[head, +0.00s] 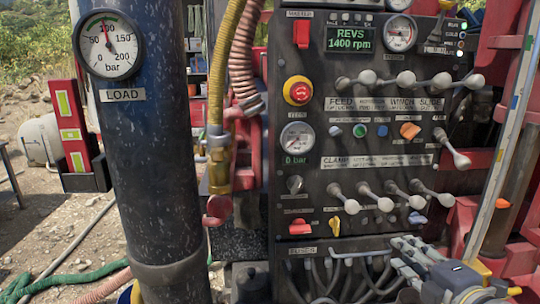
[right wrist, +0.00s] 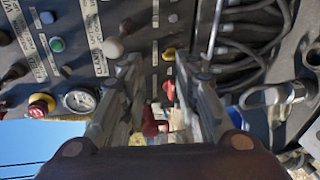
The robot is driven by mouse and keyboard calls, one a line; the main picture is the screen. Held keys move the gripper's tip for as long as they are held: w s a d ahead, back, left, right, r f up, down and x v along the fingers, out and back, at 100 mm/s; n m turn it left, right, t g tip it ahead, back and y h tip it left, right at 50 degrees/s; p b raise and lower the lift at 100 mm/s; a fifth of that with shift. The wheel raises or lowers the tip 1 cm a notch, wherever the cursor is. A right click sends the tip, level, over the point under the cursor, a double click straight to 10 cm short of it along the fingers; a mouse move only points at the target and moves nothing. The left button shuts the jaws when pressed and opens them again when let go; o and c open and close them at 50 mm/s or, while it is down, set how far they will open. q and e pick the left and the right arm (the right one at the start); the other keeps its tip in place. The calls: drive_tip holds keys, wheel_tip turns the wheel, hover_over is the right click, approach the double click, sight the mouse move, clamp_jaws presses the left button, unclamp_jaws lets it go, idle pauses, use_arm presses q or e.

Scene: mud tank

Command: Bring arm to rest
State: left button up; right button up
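My right gripper (head: 402,256) is at the lower right of the head view, in front of the lower part of the dark control panel (head: 350,120). Its two fingers stand apart in the right wrist view (right wrist: 162,75), with nothing held between them. A red switch (right wrist: 170,90) and a yellow switch (right wrist: 168,54) show beyond the gap, on the panel. My left gripper is not in view.
Lever rows (head: 405,78) and (head: 375,203) stick out of the panel. Hoses (head: 330,280) hang below it, close to my right gripper. A dark blue column (head: 165,170) with a load gauge (head: 110,44) stands at left. A red valve handle (head: 217,209) hangs between.

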drive_tip(key=s+a+f+m+g+h, duration=0.1)
drive_tip(key=s+a+f+m+g, duration=0.2)
drive_tip(key=f, duration=0.4)
drive_tip(key=s+f+m, duration=0.4)
drive_tip(key=f, duration=0.2)
drive_tip(key=s+a+f+m+g+h, duration=0.1)
drive_tip(key=s+a+f+m+g, duration=0.2)
drive_tip(key=f, duration=0.4)
drive_tip(key=s+a+f+m+g, duration=0.1)
drive_tip(key=s+f+m+g, duration=0.25)
drive_tip(key=s+f, duration=0.4)
drive_tip(key=s+f+m+g, duration=0.3)
drive_tip(key=s+f+m, duration=0.15)
drive_tip(key=s, duration=0.55)
wheel_tip(320, 180, down, 25)
drive_tip(key=s, duration=0.1)
drive_tip(key=s+d+f+g+b, duration=0.1)
drive_tip(key=s+d+f+g, duration=0.1)
drive_tip(key=s+f, duration=1.5)
drive_tip(key=shift+s+d+f, duration=0.25)
drive_tip(key=shift+d+f, duration=0.15)
drive_tip(key=shift+f, duration=0.2)
